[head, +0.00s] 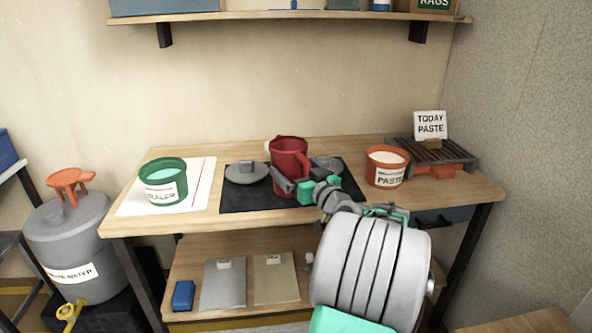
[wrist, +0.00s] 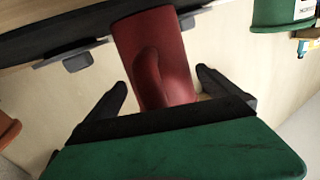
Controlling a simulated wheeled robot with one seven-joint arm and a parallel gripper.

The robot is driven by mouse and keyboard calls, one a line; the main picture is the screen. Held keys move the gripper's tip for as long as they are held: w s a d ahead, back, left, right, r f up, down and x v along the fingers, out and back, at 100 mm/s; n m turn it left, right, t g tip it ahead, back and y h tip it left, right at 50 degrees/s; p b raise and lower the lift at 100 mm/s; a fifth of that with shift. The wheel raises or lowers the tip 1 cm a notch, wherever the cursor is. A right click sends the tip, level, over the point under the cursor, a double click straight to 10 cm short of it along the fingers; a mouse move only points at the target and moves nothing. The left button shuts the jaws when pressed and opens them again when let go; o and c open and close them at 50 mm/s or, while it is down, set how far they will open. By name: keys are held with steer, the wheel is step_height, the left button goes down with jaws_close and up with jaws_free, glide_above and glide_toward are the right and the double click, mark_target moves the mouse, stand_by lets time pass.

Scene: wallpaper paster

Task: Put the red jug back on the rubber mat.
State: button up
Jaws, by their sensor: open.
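The red jug (head: 288,152) stands upright on the black rubber mat (head: 240,199) near its middle, with its handle toward my gripper. My gripper (head: 290,179) is open at the jug's near side. In the wrist view, the jug (wrist: 168,35) and its handle show between the two spread fingers (wrist: 162,80), with gaps on both sides. The jug's base overlaps the dark mat edge (wrist: 50,16) there. My gripper partly hides the jug's lower part in the head view.
Grey lids lie on the mat left (head: 246,173) and right (head: 326,163) of the jug. A green tub (head: 163,186) stands on a white sheet at the left. An orange paste tub (head: 386,170) stands at the right, near a dark rack (head: 440,151). A shelf (head: 290,17) hangs above.

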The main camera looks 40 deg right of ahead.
steer(key=v, duration=1.2)
stand_by(0.8)
